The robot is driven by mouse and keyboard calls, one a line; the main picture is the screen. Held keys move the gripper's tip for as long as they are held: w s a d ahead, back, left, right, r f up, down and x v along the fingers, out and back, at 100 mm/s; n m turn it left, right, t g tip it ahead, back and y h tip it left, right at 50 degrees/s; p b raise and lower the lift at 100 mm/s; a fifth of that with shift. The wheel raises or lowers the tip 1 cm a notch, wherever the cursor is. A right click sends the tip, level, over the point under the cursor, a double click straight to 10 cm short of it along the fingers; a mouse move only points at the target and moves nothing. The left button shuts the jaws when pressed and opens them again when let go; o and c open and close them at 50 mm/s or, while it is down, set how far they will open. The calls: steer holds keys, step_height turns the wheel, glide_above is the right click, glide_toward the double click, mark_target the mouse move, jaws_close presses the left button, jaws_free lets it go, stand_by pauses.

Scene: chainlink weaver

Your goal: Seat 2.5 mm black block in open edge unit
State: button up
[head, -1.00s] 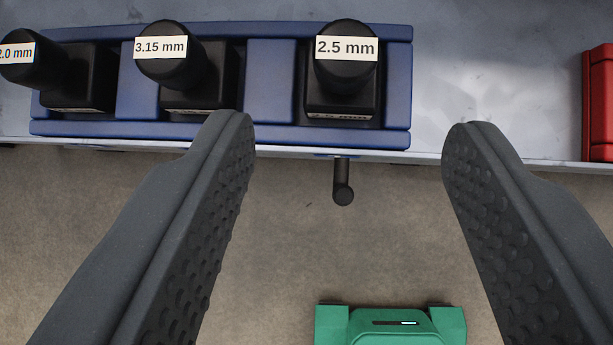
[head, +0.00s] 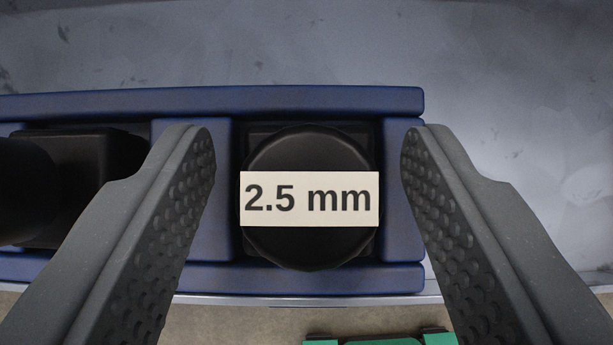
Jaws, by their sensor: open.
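The black block labelled 2.5 mm (head: 308,248) sits in the right-hand slot of a blue rack (head: 300,100). Its round black knob with the white label faces the camera and hides most of the block's body. My gripper (head: 308,140) is open, with one dark finger to the left and one to the right of the knob. Both fingers appear apart from the knob, with gaps on each side. How deep the fingertips are relative to the knob is hard to tell. The open edge unit cannot be identified in this view.
Another black block (head: 85,165) stands in the rack slot to the left, partly behind my left finger. The rack rests on a grey surface (head: 520,80), clear behind and to the right. A green object (head: 380,341) shows at the bottom edge, beyond the surface's front edge.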

steer(key=c, duration=0.7)
steer(key=shift+c, duration=0.2)
steer(key=shift+r, duration=0.15)
steer(key=shift+r+p, duration=0.6)
steer(key=shift+r, duration=1.85)
